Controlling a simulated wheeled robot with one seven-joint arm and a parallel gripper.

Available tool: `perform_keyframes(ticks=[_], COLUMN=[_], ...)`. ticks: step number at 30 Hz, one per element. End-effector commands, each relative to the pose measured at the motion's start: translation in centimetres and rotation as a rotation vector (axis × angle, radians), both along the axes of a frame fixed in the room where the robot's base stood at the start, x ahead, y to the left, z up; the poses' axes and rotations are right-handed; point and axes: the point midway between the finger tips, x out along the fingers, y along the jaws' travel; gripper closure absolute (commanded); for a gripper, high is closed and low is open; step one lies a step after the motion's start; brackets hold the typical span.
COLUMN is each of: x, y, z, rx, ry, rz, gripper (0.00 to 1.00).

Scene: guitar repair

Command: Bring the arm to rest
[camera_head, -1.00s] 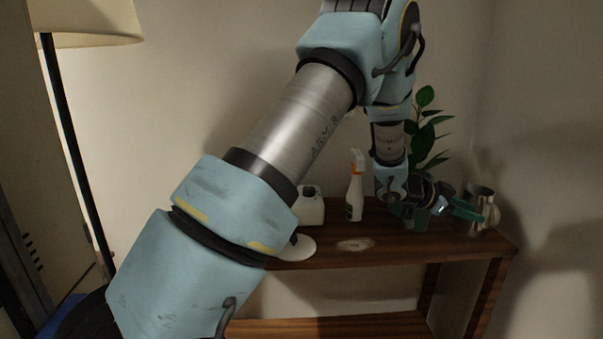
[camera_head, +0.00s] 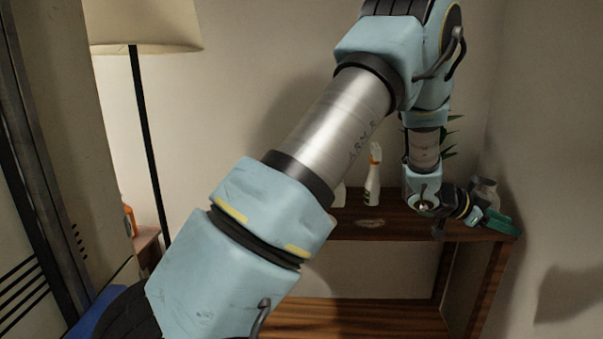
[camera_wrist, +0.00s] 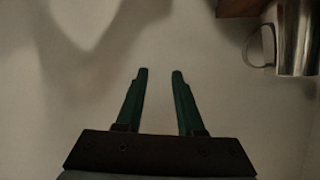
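My arm (camera_head: 335,115) reaches up across the head view and bends down at the right towards the wooden shelf. My gripper (camera_head: 507,224) is at the shelf's right end, near its front corner. In the wrist view my gripper (camera_wrist: 159,72) has its two green fingers apart, with nothing between them and a plain wall behind. A metal mug (camera_wrist: 293,38) with a handle is at the upper right of the wrist view, apart from the fingers. The mug shows in the head view (camera_head: 486,190) just behind my gripper, partly hidden.
A plant (camera_head: 450,138) is mostly hidden behind my arm. A floor lamp (camera_head: 145,30) stands at left. A wall is close on the right.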

Motion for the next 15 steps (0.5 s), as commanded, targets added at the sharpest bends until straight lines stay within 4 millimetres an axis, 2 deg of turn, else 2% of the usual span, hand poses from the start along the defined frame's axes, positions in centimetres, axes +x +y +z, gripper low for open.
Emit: perform_keyframes(ticks=[1, 8, 12, 15], x=[0.9, 3.8, 6.2, 8.2], y=[0.6, 3.0, 5.5, 8.1], z=[0.5, 1.2, 1.9, 2.5], rx=[0.002, 0.034, 0.063, 0.095], ry=[-0.005, -0.013, -0.015, -0.014], rz=[0.026, 0.141, 0.242, 0.337], gripper=[0.63, 0.63, 0.63, 0.63])
